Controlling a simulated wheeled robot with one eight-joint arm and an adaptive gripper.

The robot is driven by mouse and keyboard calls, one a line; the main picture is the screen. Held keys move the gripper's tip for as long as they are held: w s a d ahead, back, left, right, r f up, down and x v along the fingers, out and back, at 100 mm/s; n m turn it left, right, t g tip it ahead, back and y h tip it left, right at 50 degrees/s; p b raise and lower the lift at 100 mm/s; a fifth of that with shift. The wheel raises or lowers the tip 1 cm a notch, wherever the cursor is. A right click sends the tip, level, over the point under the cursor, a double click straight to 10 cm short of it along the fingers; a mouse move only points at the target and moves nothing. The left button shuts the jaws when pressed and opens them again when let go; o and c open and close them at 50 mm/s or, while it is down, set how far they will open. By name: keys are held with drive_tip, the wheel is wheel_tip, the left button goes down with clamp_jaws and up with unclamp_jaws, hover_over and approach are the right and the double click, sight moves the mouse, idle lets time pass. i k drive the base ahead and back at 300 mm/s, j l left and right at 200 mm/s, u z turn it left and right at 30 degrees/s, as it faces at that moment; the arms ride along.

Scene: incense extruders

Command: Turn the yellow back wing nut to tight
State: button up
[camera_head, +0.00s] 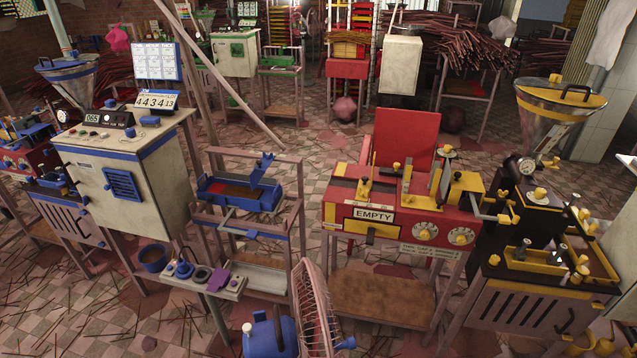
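A dark extruder with yellow fittings (530,305) stands at the right. Several small yellow knobs sit on it. One yellow knob (540,193) is on the upper block below the funnel, one (583,214) is at that block's right, and one (494,260) is at the left of the lower tray. They are too small to tell which is the back wing nut, or how tight any is. A red and yellow machine (395,215) marked EMPTY, with yellow knobs on top, stands left of it. My gripper is not in view.
A metal funnel with a yellow rim (562,100) rises above the dark extruder. A fan (314,305) and a blue container (270,335) stand at the front. A white cabinet (125,180) stands left. Tiled floor (390,340) shows between the stands.

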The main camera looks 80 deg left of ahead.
sight(361, 194)
drive_tip(key=i+j+u, duration=0.2)
drive_tip(key=u, duration=0.25)
drive_tip(key=i+j+u, duration=0.1)
drive_tip(key=i+u, duration=0.25)
drive_tip(key=u, duration=0.15)
drive_tip(key=i+u, duration=0.3)
drive_tip(key=u, duration=0.15)
drive_tip(key=i+l+u, duration=0.15)
drive_tip(key=i+u, duration=0.15)
drive_tip(key=u, duration=0.15)
drive_tip(key=i+l+u, duration=0.2)
drive_tip(key=u, duration=0.25)
drive_tip(key=i+j+u, duration=0.1)
drive_tip(key=i+u, duration=0.65)
drive_tip(key=i+l+u, duration=0.15)
drive_tip(key=i+u, duration=0.25)
drive_tip(key=i, duration=0.15)
